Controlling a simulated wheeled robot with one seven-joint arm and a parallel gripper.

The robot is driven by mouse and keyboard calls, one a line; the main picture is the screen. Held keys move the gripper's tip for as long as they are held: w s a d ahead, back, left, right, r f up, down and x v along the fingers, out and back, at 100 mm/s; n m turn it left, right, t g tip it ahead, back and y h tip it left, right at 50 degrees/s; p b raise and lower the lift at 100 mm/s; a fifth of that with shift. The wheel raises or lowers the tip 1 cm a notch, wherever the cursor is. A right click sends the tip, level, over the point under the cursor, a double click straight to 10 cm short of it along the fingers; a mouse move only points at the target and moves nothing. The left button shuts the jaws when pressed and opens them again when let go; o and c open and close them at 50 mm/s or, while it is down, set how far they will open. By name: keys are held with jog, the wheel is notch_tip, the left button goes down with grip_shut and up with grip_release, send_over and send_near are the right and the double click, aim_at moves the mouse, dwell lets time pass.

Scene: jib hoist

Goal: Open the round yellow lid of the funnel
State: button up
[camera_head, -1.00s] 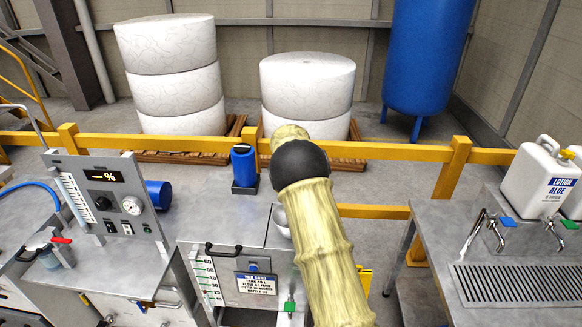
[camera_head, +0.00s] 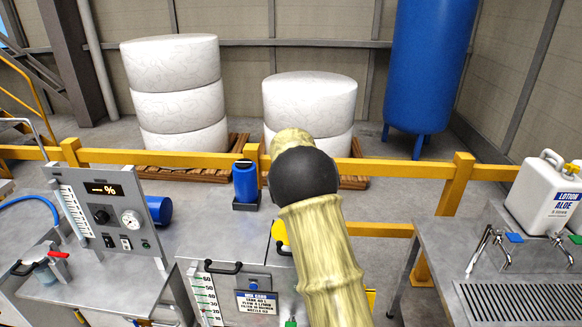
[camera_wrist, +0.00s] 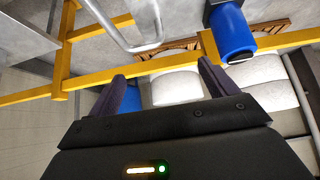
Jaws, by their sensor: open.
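The funnel itself is not clearly visible. My gripper (camera_wrist: 166,82) shows in the wrist view with its two dark fingers apart and nothing between them. In the head view it is hidden behind my arm. No lid can be made out in the wrist view.
In the wrist view a grey metal bar (camera_wrist: 152,20) and the blue cylinder (camera_wrist: 231,32) are close. A metal counter (camera_head: 440,235) with taps is at the right.

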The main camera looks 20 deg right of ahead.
jog(key=b+v, duration=0.2)
jog(key=v, duration=0.9)
jog(key=shift+b, duration=0.35)
jog(key=shift+d, duration=0.1)
jog(key=s+a+f+n+g+y, duration=0.1)
jog(key=s+f, duration=0.4)
jog(key=s, duration=0.6)
jog(key=s+a+f+n+g+y, duration=0.1)
jog(key=s+a+f+g, duration=0.1)
jog(key=s+f, duration=0.4)
jog(key=s+a+f+n+g, duration=0.1)
jog(key=s+f, duration=0.5)
jog(key=s, duration=1.1)
jog(key=shift+a+f+n+y, duration=0.2)
jog(key=shift+a+n+y, duration=0.3)
jog(key=shift+a, duration=0.5)
jog(key=shift+s, duration=0.1)
jog(key=c, duration=1.4)
jog(key=shift+a, duration=0.15)
jog(key=c, duration=0.4)
jog(key=shift+w+a+n, duration=0.2)
jog(key=shift+a+n, duration=0.1)
jog(key=shift+a, duration=0.05)
grip_shut()
